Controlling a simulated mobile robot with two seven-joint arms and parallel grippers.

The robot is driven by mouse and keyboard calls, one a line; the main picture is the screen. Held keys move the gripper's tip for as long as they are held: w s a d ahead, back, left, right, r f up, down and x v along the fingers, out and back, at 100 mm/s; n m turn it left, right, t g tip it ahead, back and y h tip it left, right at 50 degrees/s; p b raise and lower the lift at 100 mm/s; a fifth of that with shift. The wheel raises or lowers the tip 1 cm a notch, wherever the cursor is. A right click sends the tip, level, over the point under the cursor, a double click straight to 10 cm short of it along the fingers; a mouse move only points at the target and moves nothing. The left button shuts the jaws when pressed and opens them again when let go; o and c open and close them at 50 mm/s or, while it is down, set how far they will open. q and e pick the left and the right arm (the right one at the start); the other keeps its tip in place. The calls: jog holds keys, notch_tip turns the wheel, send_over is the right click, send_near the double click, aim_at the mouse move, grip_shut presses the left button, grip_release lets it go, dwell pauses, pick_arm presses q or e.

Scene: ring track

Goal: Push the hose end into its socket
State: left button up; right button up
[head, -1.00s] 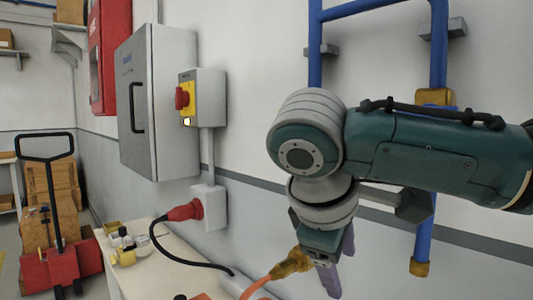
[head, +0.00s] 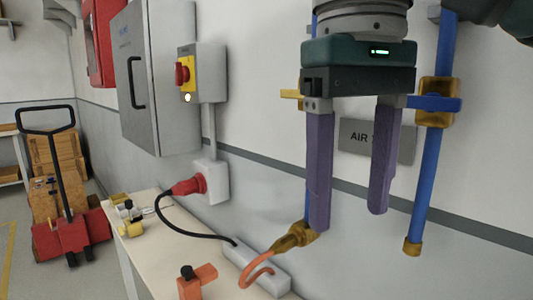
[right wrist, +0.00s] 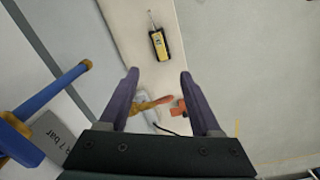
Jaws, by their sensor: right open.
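The hose end (head: 292,238) is a brass-yellow fitting on an orange hose (head: 256,272), tilted up to the right beside the wall. In the head view a thin blue pipe runs down behind my left-hand finger to the fitting; that finger hides part of the junction, so I cannot tell whether the hose end is seated in a socket. My right gripper (head: 347,222) is open and empty, fingers pointing down, above and right of the fitting. In the right wrist view the hose end (right wrist: 152,104) shows beyond and between the spread fingers (right wrist: 158,72). My left gripper is out of view.
A blue pipe (head: 425,190) with brass lower end and a grey AIR sign (head: 355,140) are on the wall. The workbench (head: 165,240) holds a grey block (head: 255,268), an orange clamp-like part (head: 195,283) and a yellow device (right wrist: 158,43). A red plug (head: 188,185) has a black cable.

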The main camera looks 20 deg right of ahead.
jog(key=shift+s+r+y, duration=0.3)
jog(key=shift+s+r, duration=0.4)
jog(key=shift+r, duration=0.35)
jog(key=s+a+f+n+t+y, duration=0.2)
jog(key=s+a+f+n+y, duration=0.2)
jog(key=a+f, duration=0.8)
jog(key=s+d+f+m+t+h, duration=0.1)
jog(key=s+d+f+h, duration=0.1)
jog(key=s+d+f, duration=0.4)
jog(key=s+d+f+m+t+h, duration=0.1)
jog(key=s+d+f+h, duration=0.2)
jog(key=d, duration=0.4)
notch_tip(320, 180, up, 38)
jog(key=s+y+p, duration=0.1)
jog(key=p, duration=3.7)
jog(key=shift+d, duration=0.15)
